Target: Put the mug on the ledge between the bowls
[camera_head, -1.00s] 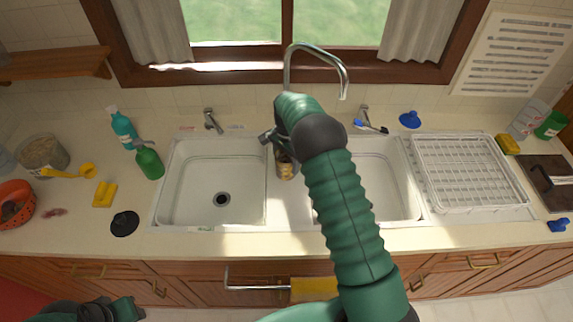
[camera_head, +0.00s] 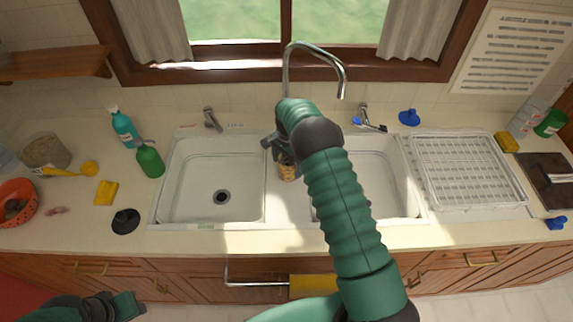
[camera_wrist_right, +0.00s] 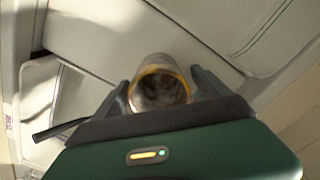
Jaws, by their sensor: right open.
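The mug (camera_head: 287,171), brown and yellowish, stands on the white ledge (camera_head: 288,205) between the two sink bowls, partly hidden by my right gripper in the head view. The left bowl (camera_head: 190,195) is empty; the right bowl (camera_head: 385,180) is partly hidden by my arm. My right gripper (camera_head: 276,150) is over the mug's upper part. In the right wrist view the mug (camera_wrist_right: 158,88) shows its open rim between the spread fingers (camera_wrist_right: 160,92); a gap shows on the right side. My left gripper (camera_head: 130,305) is low at the left, away from the sink.
A tall faucet (camera_head: 288,70) rises behind the ledge, close to my right gripper. Two bottles (camera_head: 149,160), a yellow sponge (camera_head: 106,192) and a black disc (camera_head: 125,221) are left of the sink. A white dish rack (camera_head: 465,172) stands right of it.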

